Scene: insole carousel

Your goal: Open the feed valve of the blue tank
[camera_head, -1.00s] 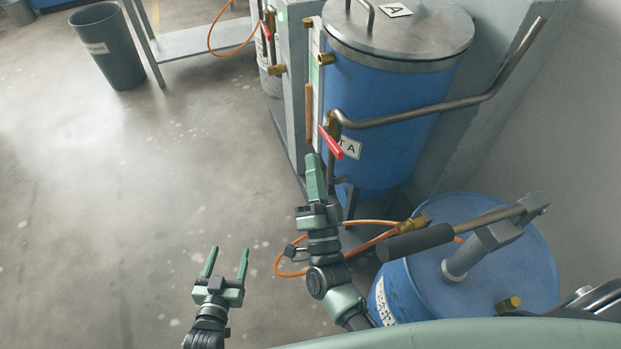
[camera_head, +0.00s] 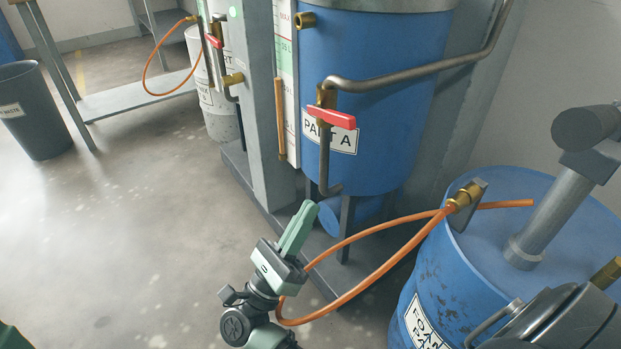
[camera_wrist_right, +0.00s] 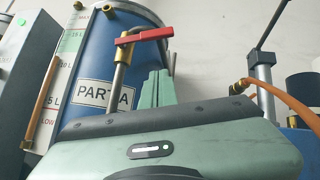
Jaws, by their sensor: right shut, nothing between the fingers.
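The blue tank (camera_head: 385,60) with the PART A label stands at the upper middle of the head view. Its feed valve has a red lever (camera_head: 332,116) on a brass body (camera_head: 326,97), with an outlet pipe below. The lever lies crosswise to this pipe. The lever also shows in the right wrist view (camera_wrist_right: 145,35), beyond and above the fingers. My right gripper (camera_head: 304,212) is shut and empty, below and left of the valve and apart from it. Its fingers show in the wrist view (camera_wrist_right: 156,88).
A blue drum (camera_head: 450,275) with a pump stands at the right. An orange hose (camera_head: 365,283) loops from it behind my right gripper. A grey post (camera_head: 266,100) and level gauge (camera_head: 286,80) stand left of the tank. The floor at left is clear up to a grey bin (camera_head: 35,120).

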